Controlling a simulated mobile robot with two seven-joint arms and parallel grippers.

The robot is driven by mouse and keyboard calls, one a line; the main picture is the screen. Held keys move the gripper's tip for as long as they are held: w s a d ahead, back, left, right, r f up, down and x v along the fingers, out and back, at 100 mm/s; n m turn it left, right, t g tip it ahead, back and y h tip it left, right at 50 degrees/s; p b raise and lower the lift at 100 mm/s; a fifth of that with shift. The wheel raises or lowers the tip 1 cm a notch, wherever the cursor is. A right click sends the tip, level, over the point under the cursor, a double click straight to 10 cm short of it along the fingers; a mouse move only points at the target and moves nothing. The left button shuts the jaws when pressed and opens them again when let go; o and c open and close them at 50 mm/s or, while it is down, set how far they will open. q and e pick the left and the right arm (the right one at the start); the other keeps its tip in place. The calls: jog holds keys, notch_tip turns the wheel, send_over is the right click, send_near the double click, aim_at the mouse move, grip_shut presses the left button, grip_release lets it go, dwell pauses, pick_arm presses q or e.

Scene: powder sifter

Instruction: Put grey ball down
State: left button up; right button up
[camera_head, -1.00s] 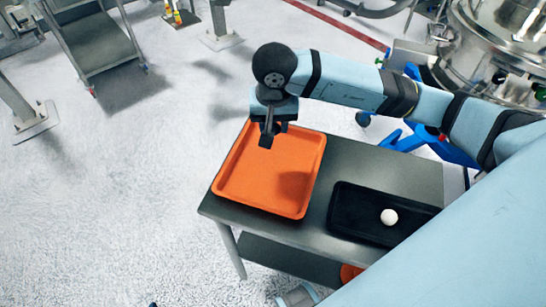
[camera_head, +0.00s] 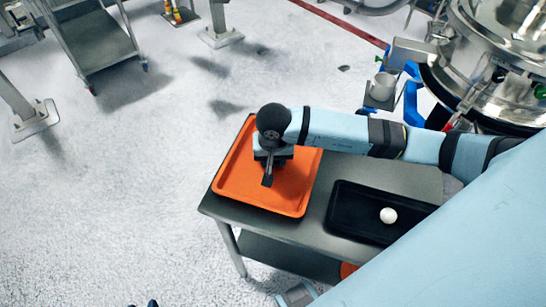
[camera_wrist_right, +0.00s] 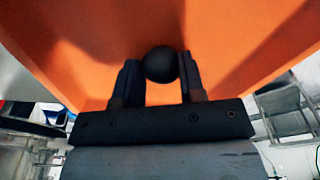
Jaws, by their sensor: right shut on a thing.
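My right gripper (camera_head: 267,181) is over the middle of the orange tray (camera_head: 232,190), pointing down. In the right wrist view, its two dark fingers (camera_wrist_right: 160,78) are shut on the dark grey ball (camera_wrist_right: 160,63), which shows between the fingertips against the orange tray floor. I cannot tell whether the ball touches the tray.
A black tray (camera_head: 345,213) with a white ball (camera_head: 388,215) lies to the right on the same grey table (camera_head: 405,175). A steel vessel (camera_head: 500,45) stands behind at the right. The floor left of the table is clear.

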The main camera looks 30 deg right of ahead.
aim_at(273, 165)
jog(key=shift+f, duration=0.15)
jog(key=o, duration=0.9)
notch_tip(273, 165, up, 12)
jog(key=s, duration=0.1)
jog(key=shift+a+b, duration=0.3)
jog(key=shift+a, duration=0.05)
jog(key=shift+s, duration=0.15)
